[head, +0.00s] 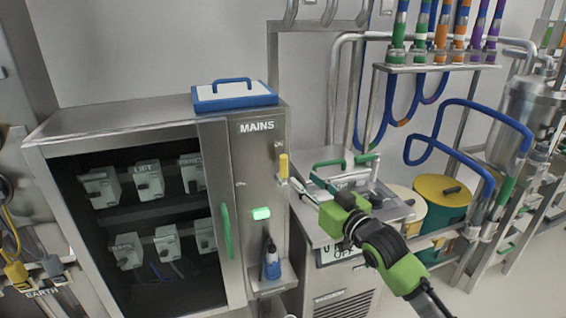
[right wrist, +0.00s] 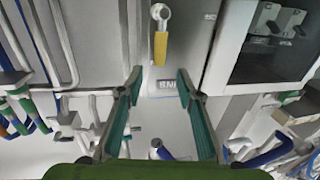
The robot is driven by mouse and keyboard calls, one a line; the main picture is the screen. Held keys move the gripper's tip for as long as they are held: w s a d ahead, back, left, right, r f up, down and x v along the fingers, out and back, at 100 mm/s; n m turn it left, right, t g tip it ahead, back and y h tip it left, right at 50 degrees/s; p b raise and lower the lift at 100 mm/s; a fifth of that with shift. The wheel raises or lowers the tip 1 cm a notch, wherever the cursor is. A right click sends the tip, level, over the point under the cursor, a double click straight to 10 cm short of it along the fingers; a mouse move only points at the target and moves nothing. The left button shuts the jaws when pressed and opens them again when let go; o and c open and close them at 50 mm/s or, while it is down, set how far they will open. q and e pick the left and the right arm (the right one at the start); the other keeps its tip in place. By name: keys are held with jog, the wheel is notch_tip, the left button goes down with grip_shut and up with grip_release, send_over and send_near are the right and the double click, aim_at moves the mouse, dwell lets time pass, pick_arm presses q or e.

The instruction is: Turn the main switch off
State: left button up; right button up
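The main switch is a yellow handle (head: 283,166) on the front of the steel cabinet's panel marked MAINS. The yellow part points up in the head view. In the right wrist view the yellow handle (right wrist: 160,48) hangs from a round metal pivot, just beyond and between the fingertips. My right gripper (head: 302,184) is close to the switch, just right of and below it. In the right wrist view its two green-padded fingers (right wrist: 159,84) are spread apart with nothing between them. A green light (head: 261,213) glows below the switch. My left gripper is not in view.
The steel cabinet (head: 120,111) has a dark window, a green door handle (head: 226,230) and a blue-rimmed box (head: 233,97) on top. A steel unit with green handles (head: 328,163) sits close to my right arm.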

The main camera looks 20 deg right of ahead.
aim_at(286, 165)
jog(key=p+x, duration=0.2)
jog(key=x, duration=1)
jog(key=shift+f, duration=0.1)
grip_shut()
